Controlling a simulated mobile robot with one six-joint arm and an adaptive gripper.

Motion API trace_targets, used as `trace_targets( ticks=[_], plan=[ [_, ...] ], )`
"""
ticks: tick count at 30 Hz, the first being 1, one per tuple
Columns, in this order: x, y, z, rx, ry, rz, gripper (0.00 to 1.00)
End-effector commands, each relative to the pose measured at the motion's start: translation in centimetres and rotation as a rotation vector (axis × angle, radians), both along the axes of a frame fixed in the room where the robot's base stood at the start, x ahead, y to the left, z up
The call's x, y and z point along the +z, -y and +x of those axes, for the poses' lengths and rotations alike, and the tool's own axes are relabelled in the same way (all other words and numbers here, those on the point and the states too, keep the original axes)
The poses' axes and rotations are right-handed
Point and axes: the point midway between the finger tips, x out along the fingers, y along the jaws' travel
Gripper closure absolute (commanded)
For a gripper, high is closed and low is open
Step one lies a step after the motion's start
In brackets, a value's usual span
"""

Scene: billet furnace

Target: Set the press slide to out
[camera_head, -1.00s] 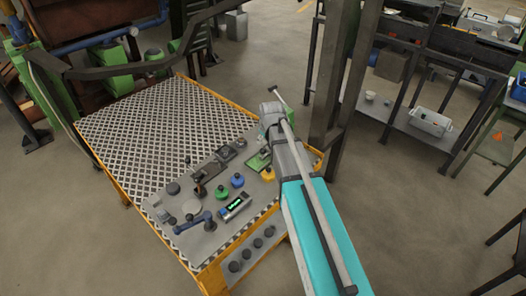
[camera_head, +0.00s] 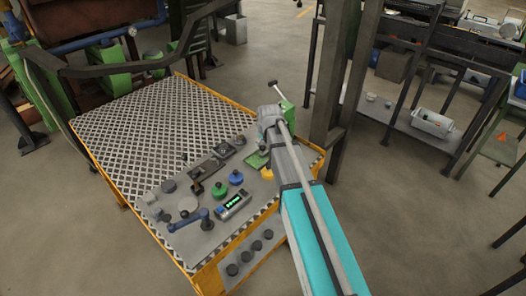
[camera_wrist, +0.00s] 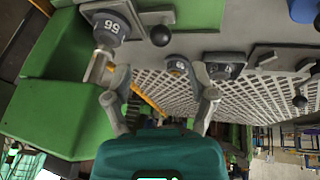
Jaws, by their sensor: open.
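My gripper (camera_wrist: 160,98) shows in the wrist view with its two fingers spread and nothing between them. Its left finger is close to a metal shaft under a grey round part marked 56 (camera_wrist: 108,28); I cannot tell whether they touch. A green block (camera_wrist: 60,85) stands left of that finger. A black ball knob on a short rod (camera_wrist: 160,35) is above the gap between the fingers. In the head view my arm hides most of the gripper, over the right end of the control panel (camera_head: 205,235). I cannot tell for certain which part is the press slide.
The panel carries a green button (camera_head: 219,190), a blue button (camera_head: 236,178), a lit display (camera_head: 232,202) and a blue handle (camera_head: 188,220). A dark post (camera_head: 345,85) stands just right of the panel. The mesh plate (camera_head: 145,125) is bare.

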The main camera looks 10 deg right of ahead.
Motion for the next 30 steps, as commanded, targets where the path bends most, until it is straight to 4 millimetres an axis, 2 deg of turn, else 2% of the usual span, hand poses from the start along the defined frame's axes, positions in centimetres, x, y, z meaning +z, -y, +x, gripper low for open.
trace_targets(
  ticks=[1,18,30],
  plan=[
    [-0.8,0.0,0.3,0.0,0.0,0.0,0.27],
    [-4.9,0.0,2.2,0.0,0.0,0.0,0.27],
    [-6.2,-0.1,2.9,0.001,0.0,0.0,0.27]
  ],
)
